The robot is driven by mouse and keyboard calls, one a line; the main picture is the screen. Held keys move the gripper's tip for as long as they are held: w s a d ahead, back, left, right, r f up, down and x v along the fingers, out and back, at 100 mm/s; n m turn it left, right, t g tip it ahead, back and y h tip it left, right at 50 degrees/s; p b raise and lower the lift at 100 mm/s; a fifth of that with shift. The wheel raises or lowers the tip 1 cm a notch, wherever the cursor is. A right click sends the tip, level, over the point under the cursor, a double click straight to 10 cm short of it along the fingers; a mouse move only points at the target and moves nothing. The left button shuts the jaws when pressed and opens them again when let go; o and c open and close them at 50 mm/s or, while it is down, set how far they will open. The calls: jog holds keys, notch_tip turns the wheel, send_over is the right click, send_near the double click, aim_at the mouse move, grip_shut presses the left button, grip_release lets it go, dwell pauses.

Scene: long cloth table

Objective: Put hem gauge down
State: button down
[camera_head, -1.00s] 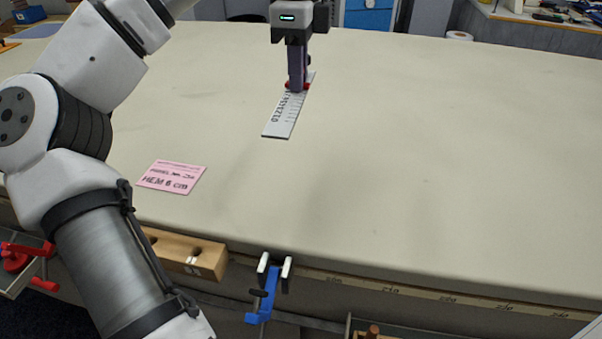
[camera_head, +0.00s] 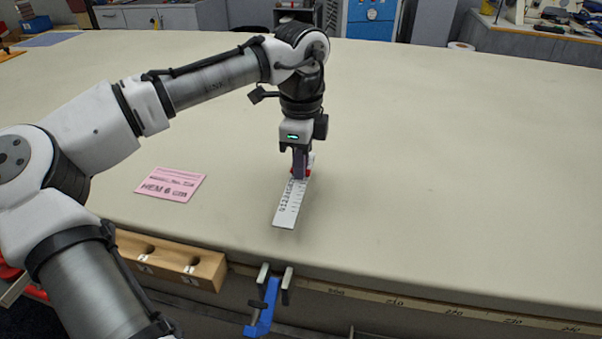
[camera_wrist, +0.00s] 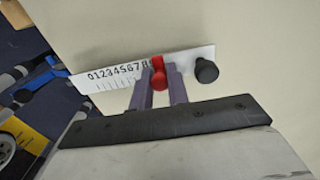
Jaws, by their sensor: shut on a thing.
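The hem gauge (camera_head: 290,203) is a flat white ruler with black numbers and a red slider. My gripper (camera_head: 300,174) is shut on it near its far end, at the red part, and its near end points toward the table's front edge. In the wrist view, the gauge (camera_wrist: 112,78) lies across the fingertips of my gripper (camera_wrist: 160,82), with the red slider between them and a black knob (camera_wrist: 206,71) to the right. I cannot tell whether the gauge touches the cloth or hangs just above it.
The cloth table (camera_head: 450,180) is clear to the right and ahead. A pink card (camera_head: 170,184) reading HEM 6 cm lies to the left. A blue clamp (camera_head: 263,305) and a wooden block with holes (camera_head: 170,261) sit at the front edge.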

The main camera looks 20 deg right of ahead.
notch_tip(320, 180, down, 3)
jog(key=shift+f, duration=0.15)
jog(key=c, duration=1.4)
grip_release()
jog(key=shift+o, duration=0.2)
notch_tip(320, 180, up, 12)
jog(key=shift+r, duration=0.1)
